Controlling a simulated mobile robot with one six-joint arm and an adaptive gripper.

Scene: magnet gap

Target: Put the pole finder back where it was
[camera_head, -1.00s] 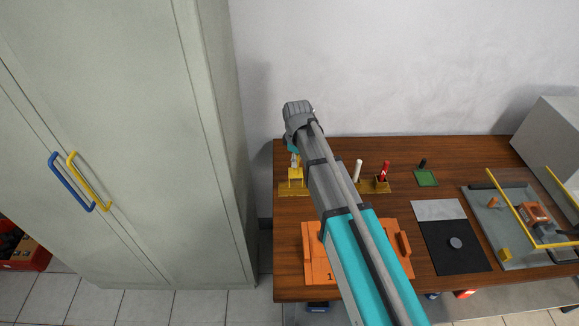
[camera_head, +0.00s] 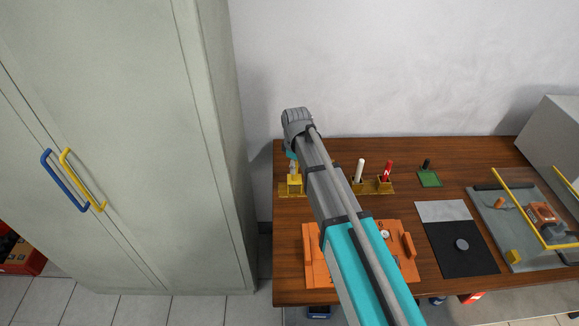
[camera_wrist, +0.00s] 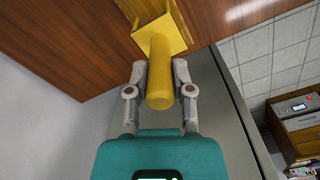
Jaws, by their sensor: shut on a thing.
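The pole finder is a plain yellow cylinder (camera_wrist: 160,75) in the wrist view. My gripper (camera_wrist: 160,66) is shut on it, one finger on each side. Its far end overlaps the square yellow holder (camera_wrist: 176,42); I cannot tell how deep it sits in it. In the head view the yellow holder (camera_head: 295,185) stands at the left end of the table, on a yellow base strip. My gripper (camera_head: 293,162) is right above it, partly hidden by my wrist.
My arm crosses over an orange box (camera_head: 405,266). A black-grey mat (camera_head: 455,240) and a grey tray (camera_head: 500,215) lie farther right. A tall cabinet (camera_head: 130,130) stands left of the table.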

